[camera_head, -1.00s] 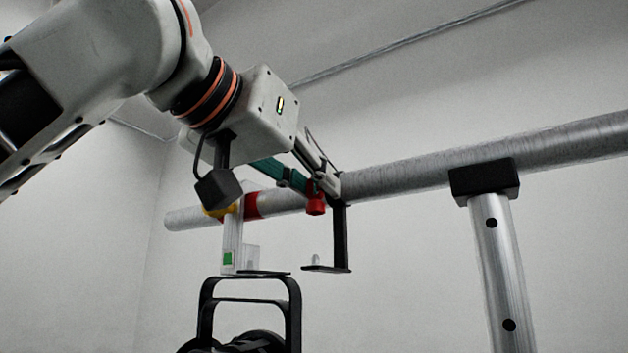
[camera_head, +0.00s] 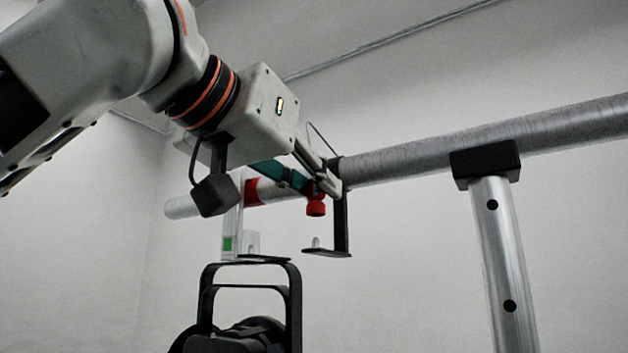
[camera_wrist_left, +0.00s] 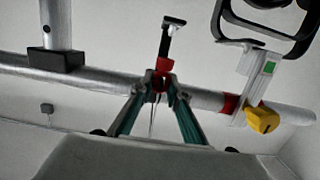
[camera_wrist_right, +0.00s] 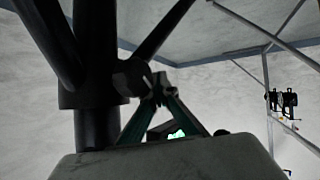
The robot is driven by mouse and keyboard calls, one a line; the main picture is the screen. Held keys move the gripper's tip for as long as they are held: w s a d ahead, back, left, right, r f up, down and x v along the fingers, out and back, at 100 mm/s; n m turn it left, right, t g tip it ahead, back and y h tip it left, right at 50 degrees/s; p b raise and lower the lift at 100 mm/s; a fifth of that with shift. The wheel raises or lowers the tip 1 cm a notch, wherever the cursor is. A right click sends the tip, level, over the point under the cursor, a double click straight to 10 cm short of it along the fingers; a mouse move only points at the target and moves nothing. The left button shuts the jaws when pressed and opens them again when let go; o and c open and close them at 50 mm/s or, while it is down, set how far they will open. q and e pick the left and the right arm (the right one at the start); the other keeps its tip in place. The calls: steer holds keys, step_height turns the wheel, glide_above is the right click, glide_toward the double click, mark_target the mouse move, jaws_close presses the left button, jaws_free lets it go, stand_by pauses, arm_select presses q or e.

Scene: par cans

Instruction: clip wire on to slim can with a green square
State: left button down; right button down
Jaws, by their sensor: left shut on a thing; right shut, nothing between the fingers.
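The slim black can (camera_head: 245,338) hangs by its black yoke (camera_head: 293,272) from a silver clamp bearing a green square (camera_head: 228,244). The yoke (camera_wrist_left: 283,43) and green square (camera_wrist_left: 268,67) also show in the left wrist view. The thin wire (camera_head: 321,138) arcs above my left gripper (camera_head: 325,185); it shows between the fingers (camera_wrist_left: 158,82) in the left wrist view. That gripper is shut on the wire, close to the pipe, right of the can's clamp. My right gripper (camera_wrist_right: 160,85) is shut and empty beside a black stand.
A silver pipe (camera_head: 440,155) crosses the view, resting on an upright post (camera_head: 500,265). A black bracket (camera_head: 341,220) hangs by the left gripper, near a red knob (camera_head: 316,206). A yellow knob (camera_wrist_left: 262,120) is on the can's clamp. A black stand (camera_wrist_right: 95,80) crowds the right gripper.

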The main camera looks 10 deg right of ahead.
arm_select(q)
steer(key=shift+f, duration=0.6)
arm_select(e)
steer(key=shift+d+f, duration=0.15)
steer(key=shift+f, duration=0.05)
arm_select(q)
steer(key=shift+w+a, duration=0.1)
steer(key=shift+w, duration=0.05)
